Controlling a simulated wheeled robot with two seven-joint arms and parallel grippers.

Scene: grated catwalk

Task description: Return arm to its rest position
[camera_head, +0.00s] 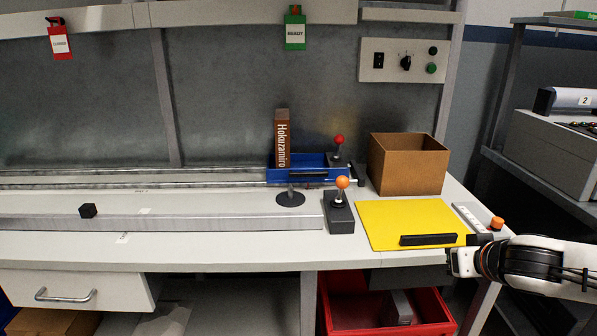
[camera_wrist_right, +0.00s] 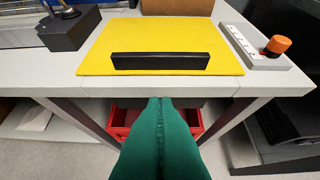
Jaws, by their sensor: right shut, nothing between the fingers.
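My right arm (camera_head: 530,264) comes in from the right in the head view. Its hand is beside the front right corner of the workbench (camera_head: 230,248). In the right wrist view, my right gripper (camera_wrist_right: 160,101) shows as two green fingers pressed together with nothing between them. The fingertips are in front of the bench edge, apart from the yellow board (camera_head: 395,220) and its black bar handle (camera_head: 428,240). My left arm and gripper are not in view.
An open cardboard box (camera_head: 408,167), a blue tray (camera_head: 310,176) with a brown box (camera_head: 282,140), and an orange-knobbed lever (camera_head: 341,205) stand on the bench. A red bin (camera_head: 345,318) is below. A power strip (camera_head: 474,220) lies at the right edge. A shelf unit (camera_head: 535,175) stands right.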

